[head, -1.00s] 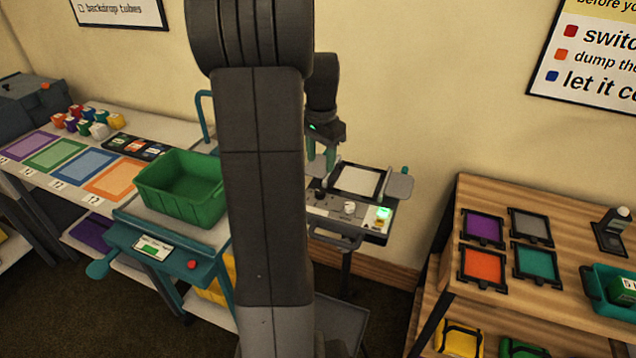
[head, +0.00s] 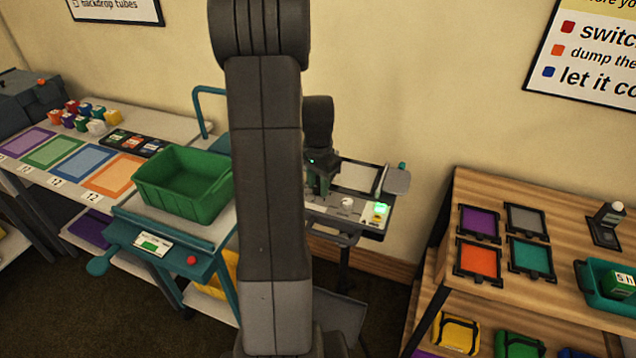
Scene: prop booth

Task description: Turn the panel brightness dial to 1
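A small stand with a pale square panel (head: 358,177) stands against the back wall, right of my arm. Its grey control strip (head: 335,212) carries a white round knob (head: 348,202) and a green lit display (head: 381,208). The knob's markings are too small to read. My gripper (head: 321,188) points down at the left part of the strip, left of the white knob. It hides the dark knob seen there earlier. Its fingers are small and dark in the view, and I cannot tell whether they are open or closed on that knob.
A green bin (head: 184,185) sits on a teal-framed cart to the left, near coloured mats. A wooden shelf (head: 545,317) with framed colour squares stands at the right. A hinged flap (head: 396,180) stands at the panel's right side. My arm hides the middle.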

